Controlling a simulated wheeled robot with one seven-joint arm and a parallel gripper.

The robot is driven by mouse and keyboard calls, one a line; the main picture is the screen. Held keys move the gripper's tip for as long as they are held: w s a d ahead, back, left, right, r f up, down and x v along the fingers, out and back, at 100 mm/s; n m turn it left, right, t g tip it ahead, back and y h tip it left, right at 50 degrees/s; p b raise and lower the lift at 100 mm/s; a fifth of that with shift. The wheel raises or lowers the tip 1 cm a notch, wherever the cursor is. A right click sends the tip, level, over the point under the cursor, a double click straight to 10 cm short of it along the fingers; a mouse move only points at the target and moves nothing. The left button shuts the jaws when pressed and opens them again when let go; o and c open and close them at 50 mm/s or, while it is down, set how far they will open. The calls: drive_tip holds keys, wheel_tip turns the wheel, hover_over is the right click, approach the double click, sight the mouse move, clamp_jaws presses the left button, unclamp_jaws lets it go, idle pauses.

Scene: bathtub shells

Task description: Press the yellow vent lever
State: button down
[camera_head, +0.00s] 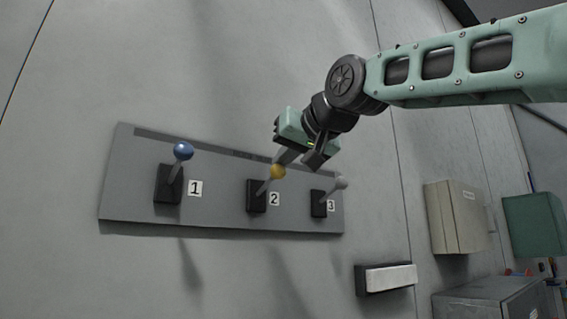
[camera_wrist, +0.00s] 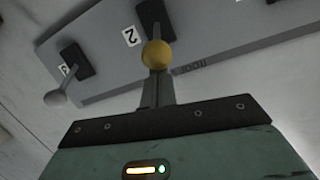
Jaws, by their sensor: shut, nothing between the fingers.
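The yellow vent lever (camera_head: 277,172) is the middle one of three on a grey wall panel (camera_head: 225,212), beside the label 2. Its ball knob sits on a thin stem that rises from a black base. My gripper (camera_head: 283,160) is shut and empty, with its fingertips right at the knob. In the wrist view the yellow lever's knob (camera_wrist: 157,54) shows just beyond the tips of my gripper (camera_wrist: 157,75). I cannot tell whether they touch.
A blue-knobbed lever (camera_head: 183,151), labelled 1, stands to the left. A pale grey-knobbed lever (camera_head: 341,183), labelled 3, stands close on the right. A white-fronted bar (camera_head: 390,278) and a beige box (camera_head: 458,217) are on the wall at the lower right.

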sight(285, 174)
drive_tip(key=shift+s+d+f+t+y+b, duration=0.15)
drive_tip(key=shift+f+t+b, duration=0.3)
drive_tip(key=shift+b, duration=1.1)
drive_tip(key=shift+s+d+f+t+y+b, duration=0.1)
drive_tip(key=shift+f+t+y+b, duration=0.15)
drive_tip(key=shift+f+b, duration=0.85)
drive_tip(key=shift+s+d+f+t+y+b, duration=0.1)
drive_tip(key=shift+s+f+t+y+b, duration=0.15)
drive_tip(key=shift+b, duration=1.7)
drive_tip(key=shift+s+f+m+t+y+b, duration=0.1)
drive_tip(key=shift+f+t+y+b, duration=0.45)
drive_tip(key=shift+b, duration=2.15)
drive_tip(key=shift+w+f+m+t+y+b, duration=0.15)
drive_tip(key=shift+f+t+b, duration=0.85)
drive_tip(key=shift+b, duration=1.75)
drive_tip(key=shift+s+f+m+t+y+b, duration=0.25)
drive_tip(key=shift+f+b, duration=0.9)
drive_tip(key=shift+b, duration=1.55)
